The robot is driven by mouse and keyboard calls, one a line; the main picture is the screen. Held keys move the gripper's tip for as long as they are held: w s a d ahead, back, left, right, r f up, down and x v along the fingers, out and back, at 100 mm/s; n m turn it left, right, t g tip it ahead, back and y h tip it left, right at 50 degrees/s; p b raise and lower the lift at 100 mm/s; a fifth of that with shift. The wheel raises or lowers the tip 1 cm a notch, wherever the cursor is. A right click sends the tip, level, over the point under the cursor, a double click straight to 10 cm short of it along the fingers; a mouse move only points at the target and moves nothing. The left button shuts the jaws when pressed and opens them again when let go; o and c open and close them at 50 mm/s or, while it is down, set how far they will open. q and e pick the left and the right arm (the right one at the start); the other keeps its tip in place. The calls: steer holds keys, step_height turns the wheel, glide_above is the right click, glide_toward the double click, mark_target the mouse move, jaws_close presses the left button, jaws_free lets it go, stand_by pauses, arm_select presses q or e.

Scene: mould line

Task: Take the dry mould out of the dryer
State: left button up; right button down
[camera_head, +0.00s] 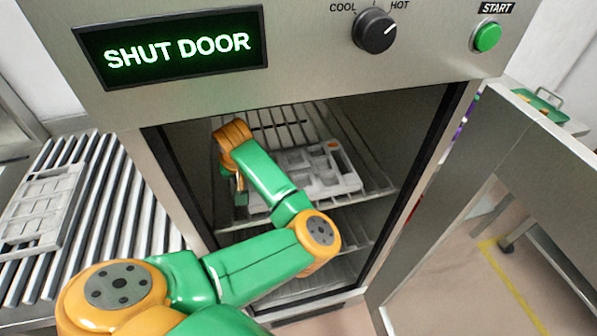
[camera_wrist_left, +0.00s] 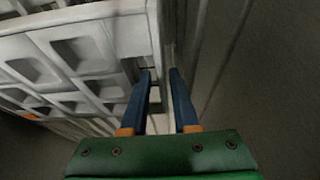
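The grey mould (camera_head: 345,182), a tray with several square hollows, lies on a wire rack inside the open dryer (camera_head: 290,90). My left arm reaches in through the doorway. My left gripper (camera_head: 240,188) is at the mould's left end, partly hidden by the arm. In the left wrist view its two blue fingers (camera_wrist_left: 160,72) are apart, with the edge of the mould (camera_wrist_left: 80,48) beside and partly between the tips. I cannot tell whether they touch it. My right gripper is not in view.
The dryer door (camera_head: 530,170) stands open at the right. The display (camera_head: 175,47) reads "SHUT DOOR"; a knob (camera_head: 375,31) and green START button (camera_head: 487,37) are beside it. Another mould (camera_head: 42,205) lies on the roller conveyor (camera_head: 110,215) at the left. A lower rack is under the mould.

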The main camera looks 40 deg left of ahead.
arm_select(q)
steer(key=shift+s+r, duration=0.1)
jaws_close()
steer(key=shift+s+d+r, duration=0.1)
steer(key=shift+s+d, duration=0.05)
steer(key=shift+d, duration=0.05)
steer(key=shift+a, duration=0.1)
stand_by(0.8)
